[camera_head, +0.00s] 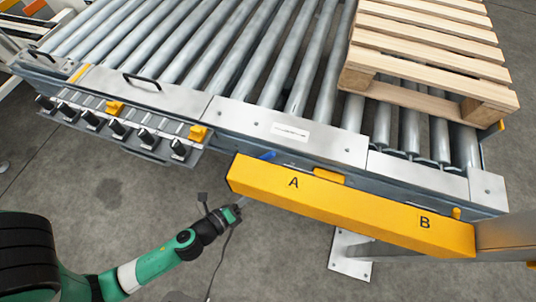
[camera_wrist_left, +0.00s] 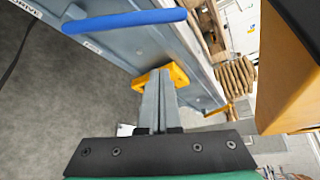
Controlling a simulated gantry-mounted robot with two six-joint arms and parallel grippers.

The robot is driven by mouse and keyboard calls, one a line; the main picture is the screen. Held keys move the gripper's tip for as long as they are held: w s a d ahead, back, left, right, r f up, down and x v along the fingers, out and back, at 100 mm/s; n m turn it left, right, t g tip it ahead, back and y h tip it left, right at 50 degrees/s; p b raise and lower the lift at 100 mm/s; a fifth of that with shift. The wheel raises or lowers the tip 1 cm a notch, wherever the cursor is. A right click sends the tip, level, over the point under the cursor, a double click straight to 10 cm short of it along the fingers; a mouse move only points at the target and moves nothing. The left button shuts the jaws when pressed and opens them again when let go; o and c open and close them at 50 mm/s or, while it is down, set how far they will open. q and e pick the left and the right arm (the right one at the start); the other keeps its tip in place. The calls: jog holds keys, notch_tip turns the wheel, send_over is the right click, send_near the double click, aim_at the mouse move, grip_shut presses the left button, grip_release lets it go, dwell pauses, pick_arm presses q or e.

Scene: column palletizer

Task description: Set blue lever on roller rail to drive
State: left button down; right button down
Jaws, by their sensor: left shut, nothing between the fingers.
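The blue lever (camera_head: 266,156) shows as a short piece at the side of the roller rail (camera_head: 290,131), just above the left end of the yellow beam. In the left wrist view the blue lever (camera_wrist_left: 125,20) is a long bar across the top, in front of the rail's grey-blue side (camera_wrist_left: 140,45). A label reading DRIVE (camera_wrist_left: 25,8) is at the top left. My left gripper (camera_head: 242,202) is below the beam's left end. In the left wrist view its fingers (camera_wrist_left: 158,75) are shut and empty, apart from the lever, which appears above them. My right gripper is not in view.
The yellow beam (camera_head: 350,207) marked A and B runs beside the rail; it also shows at the right of the wrist view (camera_wrist_left: 292,75). A yellow bracket (camera_wrist_left: 178,74) appears around the fingertips; contact is unclear. A wooden pallet (camera_head: 425,50) rests on the rollers.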

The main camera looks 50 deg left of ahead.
pick_arm(q)
jog(key=w+a+p, duration=0.4)
jog(key=w+p, duration=0.2)
jog(key=w, duration=0.2)
jog(key=shift+w+a+f, duration=0.2)
jog(key=shift+a, duration=0.05)
dwell(0.4)
